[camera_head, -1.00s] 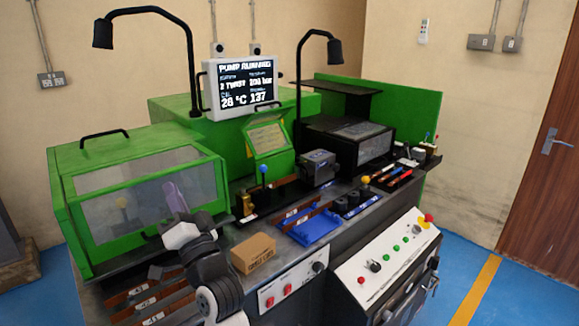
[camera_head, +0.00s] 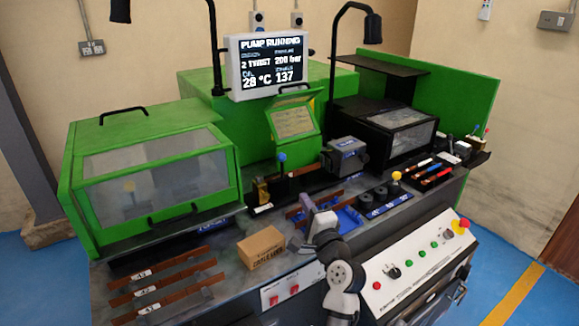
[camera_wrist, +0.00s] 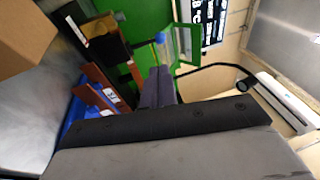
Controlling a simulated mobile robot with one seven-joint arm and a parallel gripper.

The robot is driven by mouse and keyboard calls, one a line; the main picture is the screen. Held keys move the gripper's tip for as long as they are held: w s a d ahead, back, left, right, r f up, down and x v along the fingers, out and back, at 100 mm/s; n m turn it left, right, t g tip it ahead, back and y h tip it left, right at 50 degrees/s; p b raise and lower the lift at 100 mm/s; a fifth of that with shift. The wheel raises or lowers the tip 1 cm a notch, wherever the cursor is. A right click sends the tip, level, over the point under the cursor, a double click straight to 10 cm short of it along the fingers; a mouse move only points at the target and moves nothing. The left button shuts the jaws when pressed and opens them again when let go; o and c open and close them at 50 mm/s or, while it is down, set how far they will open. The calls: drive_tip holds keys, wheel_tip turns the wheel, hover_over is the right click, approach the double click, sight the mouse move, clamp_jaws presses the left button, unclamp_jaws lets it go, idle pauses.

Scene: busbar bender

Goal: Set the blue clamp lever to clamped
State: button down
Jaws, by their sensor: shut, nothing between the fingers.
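The blue clamp lever (camera_head: 282,158) is a blue ball on a thin stalk at the back of the bench, left of the grey box, and looks about upright in the head view. The blue ball also shows in the wrist view (camera_wrist: 160,38), just beyond my fingertips; I cannot tell the exact gap. My gripper (camera_head: 306,200) is shut and empty, in front of the lever and to its right, above the blue tray (camera_head: 349,218). Its closed fingers show in the wrist view (camera_wrist: 158,74).
A cardboard box (camera_head: 261,247) stands left of my gripper. A brass-coloured block (camera_head: 261,190) is beside the lever. The grey box (camera_head: 344,155) and a yellow-knobbed lever (camera_head: 396,176) are to the right. A green guarded enclosure (camera_head: 150,175) fills the left. A lamp (camera_head: 372,28) hangs above.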

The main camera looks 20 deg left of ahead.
sight(283, 160)
drive_tip(key=p+x, duration=0.3)
drive_tip(key=x, duration=1)
drive_tip(key=shift+r+p, duration=0.15)
drive_tip(key=shift+p, duration=0.2)
drive_tip(key=shift+w+a, duration=0.3)
drive_tip(key=shift+w, duration=0.15)
drive_tip(key=shift+w, duration=0.1)
